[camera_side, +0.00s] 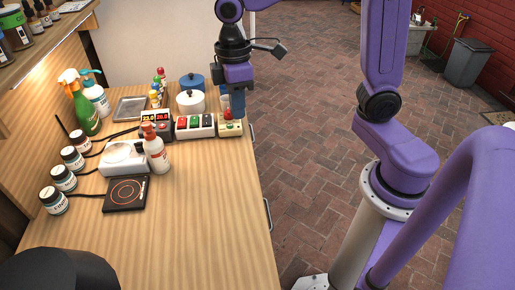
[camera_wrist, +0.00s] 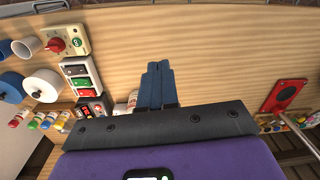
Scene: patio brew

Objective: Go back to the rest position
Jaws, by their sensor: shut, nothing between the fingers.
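My gripper (camera_side: 238,112) is in the upper middle of the side view, pointing down at the far right part of the wooden counter (camera_side: 200,235). Its dark blue fingers are together and hold nothing. They overlap a beige box with a red knob (camera_side: 230,127) in that view; I cannot tell the gap. In the wrist view the shut fingers (camera_wrist: 156,72) show against bare wood, and the knob box (camera_wrist: 64,41) lies to their upper left, apart from them.
A switch box (camera_side: 195,126), a display unit (camera_side: 157,124), white and blue pots (camera_side: 190,101), a white bottle (camera_side: 156,153) and a black hot plate (camera_side: 126,193) stand nearby. Spray bottles and jars line the left. The counter's front is clear; brick paving (camera_side: 300,190) lies right.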

